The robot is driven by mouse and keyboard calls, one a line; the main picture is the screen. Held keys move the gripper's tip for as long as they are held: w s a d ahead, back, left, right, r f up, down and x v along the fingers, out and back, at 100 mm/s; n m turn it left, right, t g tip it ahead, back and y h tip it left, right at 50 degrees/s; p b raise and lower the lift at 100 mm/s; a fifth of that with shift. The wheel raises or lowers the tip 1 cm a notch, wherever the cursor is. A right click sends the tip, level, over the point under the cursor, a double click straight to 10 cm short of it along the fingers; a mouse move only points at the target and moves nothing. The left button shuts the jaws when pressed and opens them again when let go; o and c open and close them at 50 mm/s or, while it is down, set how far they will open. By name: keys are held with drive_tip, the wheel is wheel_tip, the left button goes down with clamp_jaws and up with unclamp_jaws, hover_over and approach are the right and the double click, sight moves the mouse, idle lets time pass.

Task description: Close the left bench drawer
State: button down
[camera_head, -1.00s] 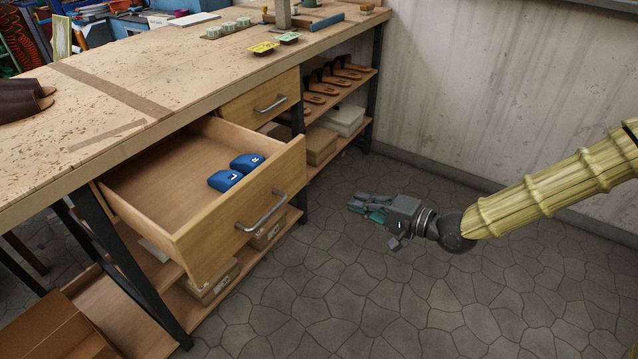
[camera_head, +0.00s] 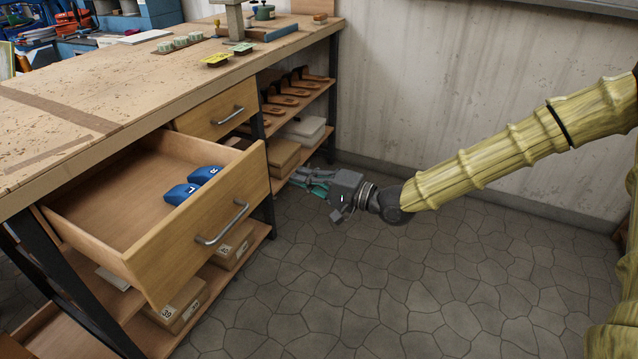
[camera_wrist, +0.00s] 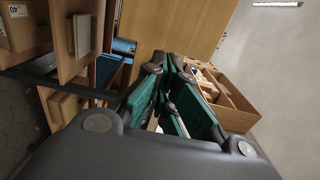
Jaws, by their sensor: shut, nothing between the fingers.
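The left bench drawer (camera_head: 150,212) is pulled well out from under the bench top, showing its open inside. Its wooden front has a grey bar handle (camera_head: 222,224). Two blue pieces marked L (camera_head: 181,193) and R (camera_head: 205,174) lie in it. My gripper (camera_head: 300,178) is shut and empty, to the right of the drawer front, with a visible gap to it. Its fingers look level with the lower shelves of the bench. The wrist view shows the fingers (camera_wrist: 168,70) close together. I cannot tell there how near the wood beyond them is.
The second drawer (camera_head: 216,112) to the right is shut. Boxes stand on the shelves, including a white box (camera_head: 305,129). Sandals (camera_head: 285,100) lie on the upper shelf. The bench top (camera_head: 60,120) is above. The stone floor (camera_head: 330,290) in front is clear.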

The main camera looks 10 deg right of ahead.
drive_tip(key=x, duration=0.6)
drive_tip(key=shift+w+a, duration=0.15)
idle(0.3)
